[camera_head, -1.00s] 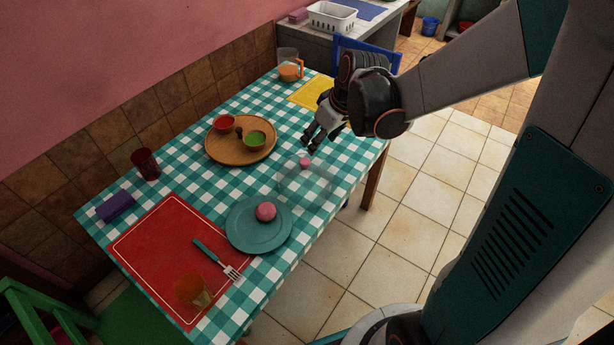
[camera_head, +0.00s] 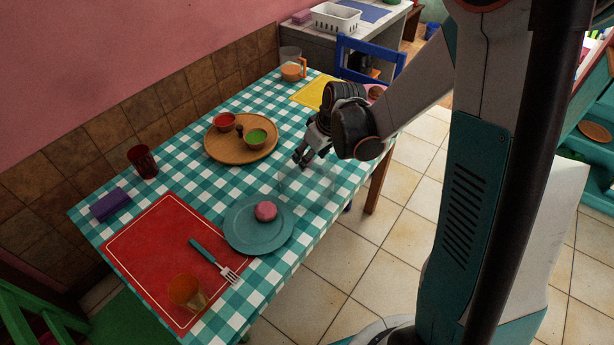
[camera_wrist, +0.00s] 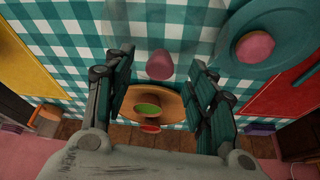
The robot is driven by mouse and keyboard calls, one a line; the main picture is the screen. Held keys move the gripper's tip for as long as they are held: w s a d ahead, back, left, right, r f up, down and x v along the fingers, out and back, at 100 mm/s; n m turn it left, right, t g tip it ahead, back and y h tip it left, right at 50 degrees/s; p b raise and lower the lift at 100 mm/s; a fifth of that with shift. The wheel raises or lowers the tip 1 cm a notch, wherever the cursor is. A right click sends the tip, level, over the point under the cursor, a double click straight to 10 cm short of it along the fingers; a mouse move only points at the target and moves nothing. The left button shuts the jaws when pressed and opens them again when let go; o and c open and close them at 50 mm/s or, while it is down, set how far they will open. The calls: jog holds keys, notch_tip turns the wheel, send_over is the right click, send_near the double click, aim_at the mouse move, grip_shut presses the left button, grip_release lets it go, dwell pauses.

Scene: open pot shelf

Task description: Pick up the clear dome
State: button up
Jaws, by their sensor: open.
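The clear dome (camera_head: 308,188) stands on the checked tablecloth beside the blue-green plate, faint and see-through. Its pink knob (camera_wrist: 160,66) shows in the wrist view. My gripper (camera_head: 303,158) is open at the top of the dome, and its fingers hide the knob in the head view. In the wrist view the knob appears between the two fingertips, with nothing gripped. I cannot tell whether the fingertips are level with the knob or still above it.
The plate (camera_head: 246,238) holds a pink round item (camera_head: 266,211). A wooden tray (camera_head: 222,150) with a red bowl (camera_head: 225,121) and a green bowl (camera_head: 255,138) lies behind. A blue chair (camera_head: 371,57) stands at the far end.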

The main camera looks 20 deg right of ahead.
jog(key=shift+x, duration=1)
jog(key=shift+r, duration=0.1)
grip_shut()
